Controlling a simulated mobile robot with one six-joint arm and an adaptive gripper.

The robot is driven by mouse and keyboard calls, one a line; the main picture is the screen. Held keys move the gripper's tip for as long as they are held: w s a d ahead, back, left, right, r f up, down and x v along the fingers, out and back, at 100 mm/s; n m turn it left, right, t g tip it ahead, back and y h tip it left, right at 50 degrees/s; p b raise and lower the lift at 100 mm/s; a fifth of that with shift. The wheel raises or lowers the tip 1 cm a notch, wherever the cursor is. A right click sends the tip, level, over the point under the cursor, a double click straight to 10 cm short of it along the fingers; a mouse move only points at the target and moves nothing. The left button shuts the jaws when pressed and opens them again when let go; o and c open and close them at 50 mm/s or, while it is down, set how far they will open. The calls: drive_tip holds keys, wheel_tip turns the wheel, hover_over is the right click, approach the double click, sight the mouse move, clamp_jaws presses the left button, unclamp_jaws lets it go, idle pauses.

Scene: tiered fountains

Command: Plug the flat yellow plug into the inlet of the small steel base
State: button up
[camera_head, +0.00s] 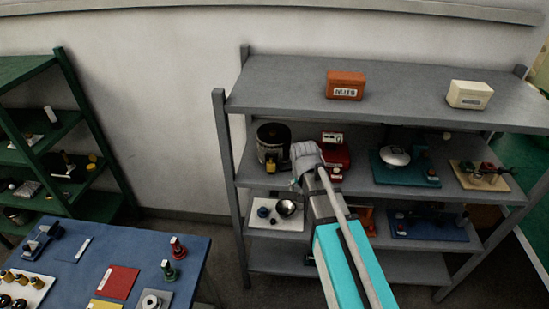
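My arm reaches from the lower right towards the grey shelf unit, and its grey end, my gripper (296,181), is in front of the upper middle shelf. The fingers are too small and hidden to tell if they are open or hold anything. A small yellow piece (270,167) shows at the front of a dark steel-topped cylinder (271,142), left of my wrist; I cannot tell if it is the flat yellow plug. A round steel piece (151,302) sits on a grey mat at the blue table's front edge. I cannot tell which thing is the small steel base; no inlet is discernible.
The grey shelf unit (285,92) bears an orange box (346,85), a cream box (469,95), a red device (336,158) and a teal tray (402,174). The blue table (135,240) holds mats and small parts. A green shelf (62,128) stands left. Floor shows between them.

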drive_tip(key=t+p, duration=0.2)
drive_tip(key=p, duration=0.6)
approach(271, 164)
wheel_tip(271, 164, up, 2)
drive_tip(key=shift+s, duration=0.3)
drive_tip(key=shift+f+b, duration=0.1)
drive_tip(key=shift+b, duration=0.2)
drive_tip(key=b+x, duration=0.7)
drive_tip(key=x, duration=0.1)
drive_tip(key=shift+b, duration=0.3)
drive_tip(key=shift+b+x, duration=2.5)
drive_tip(key=shift+x, duration=0.3)
drive_tip(key=c, duration=1.2)
